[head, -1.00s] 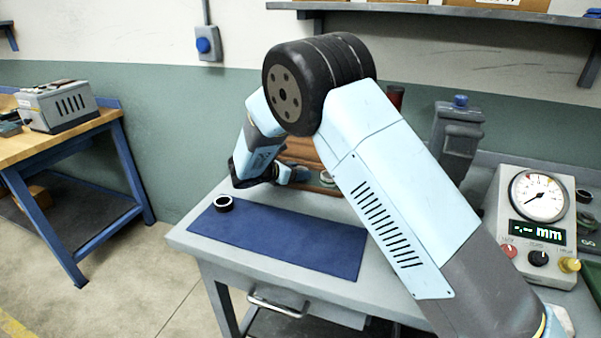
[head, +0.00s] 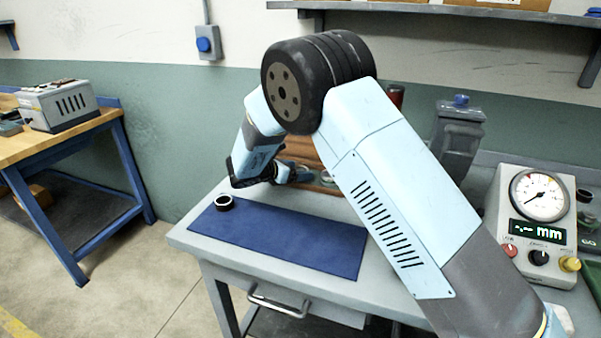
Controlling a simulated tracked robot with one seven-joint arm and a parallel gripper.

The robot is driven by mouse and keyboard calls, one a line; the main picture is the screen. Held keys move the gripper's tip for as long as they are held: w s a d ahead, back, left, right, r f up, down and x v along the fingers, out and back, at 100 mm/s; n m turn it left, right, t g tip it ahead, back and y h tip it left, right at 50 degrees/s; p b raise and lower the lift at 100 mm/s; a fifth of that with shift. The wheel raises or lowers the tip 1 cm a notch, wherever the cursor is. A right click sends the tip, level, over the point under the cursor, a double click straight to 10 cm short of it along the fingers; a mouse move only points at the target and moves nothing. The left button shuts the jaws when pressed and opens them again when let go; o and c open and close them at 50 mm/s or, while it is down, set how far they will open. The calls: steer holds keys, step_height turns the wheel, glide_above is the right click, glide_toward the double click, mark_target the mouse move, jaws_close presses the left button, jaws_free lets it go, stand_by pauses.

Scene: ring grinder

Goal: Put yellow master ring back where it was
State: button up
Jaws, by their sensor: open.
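I see no ring that is clearly yellow. A dark ring (head: 224,203) with a pale inside lies at the left end of the blue mat (head: 290,240). My gripper (head: 303,173) is beyond the mat, low in front of the brown wooden rack (head: 298,146). It is small and partly hidden by my arm, and I see nothing held in it. A small ring-like piece (head: 327,179) shows at the rack beside my gripper, partly behind my arm. Its colour is hard to tell.
A gauge box (head: 537,225) with a dial and a display reading "-.-- mm" stands at the right. A grey machine post (head: 457,137) with a blue knob stands behind my arm. The mat is clear apart from the dark ring. A wooden-topped bench (head: 80,128) is at the left.

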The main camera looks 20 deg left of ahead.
steer(key=v, duration=1.1)
steer(key=shift+s+r, duration=0.1)
steer(key=shift+s, duration=0.05)
